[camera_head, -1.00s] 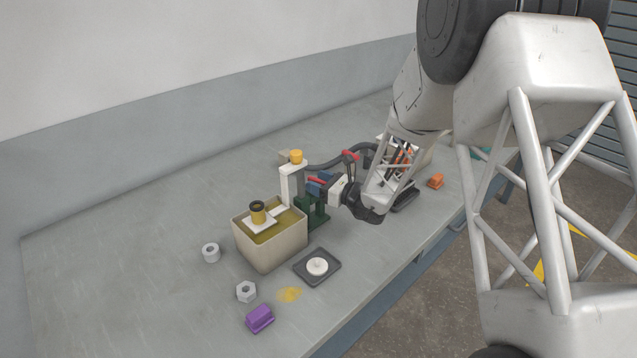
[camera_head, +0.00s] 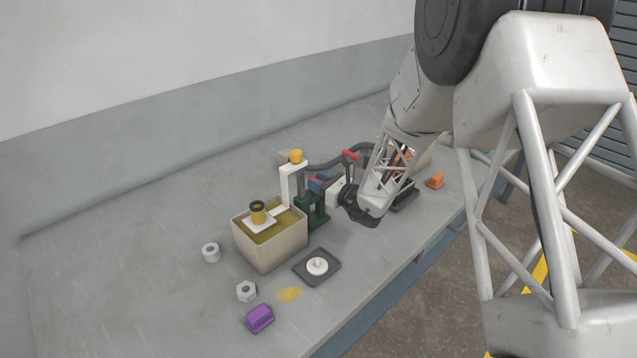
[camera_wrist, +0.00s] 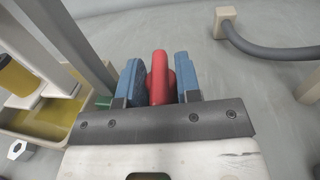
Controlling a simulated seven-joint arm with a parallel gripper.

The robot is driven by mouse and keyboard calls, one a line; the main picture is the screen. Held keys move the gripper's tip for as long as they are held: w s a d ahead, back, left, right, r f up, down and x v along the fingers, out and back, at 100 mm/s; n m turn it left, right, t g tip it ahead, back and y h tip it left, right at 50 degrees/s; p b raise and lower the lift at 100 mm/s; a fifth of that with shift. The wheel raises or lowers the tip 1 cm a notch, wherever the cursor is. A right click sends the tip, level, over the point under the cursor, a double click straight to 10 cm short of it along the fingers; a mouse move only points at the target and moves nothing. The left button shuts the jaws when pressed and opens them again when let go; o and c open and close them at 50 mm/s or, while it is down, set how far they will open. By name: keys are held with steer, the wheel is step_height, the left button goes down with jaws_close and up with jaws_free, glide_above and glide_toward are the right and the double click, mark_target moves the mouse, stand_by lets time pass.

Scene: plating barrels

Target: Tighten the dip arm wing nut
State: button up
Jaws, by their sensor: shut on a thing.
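The red wing nut (camera_wrist: 158,72) is between the two blue fingers of my gripper (camera_wrist: 159,82) in the wrist view. My gripper is shut on it. In the head view my gripper (camera_head: 318,186) reaches in from the right to the dip arm stand; the nut is small and mostly hidden there. The dip arm (camera_head: 290,182) is a white post with a yellow knob (camera_head: 296,156) on top, beside a green base (camera_head: 314,213). The nut's thread cannot be seen, so how far it is turned cannot be told.
A beige tank (camera_head: 270,252) of yellowish liquid holds a yellow barrel (camera_head: 258,212). A dark tray with a white disc (camera_head: 317,266), two grey nuts (camera_head: 211,252) (camera_head: 246,291) and a purple block (camera_head: 260,318) lie in front.

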steer(key=shift+m+t+h, duration=0.9)
steer(key=shift+t, duration=0.2)
steer(key=o, duration=0.9)
steer(key=shift+s, duration=0.1)
steer(key=shift+v, duration=3.85)
steer(key=shift+s+r, duration=0.1)
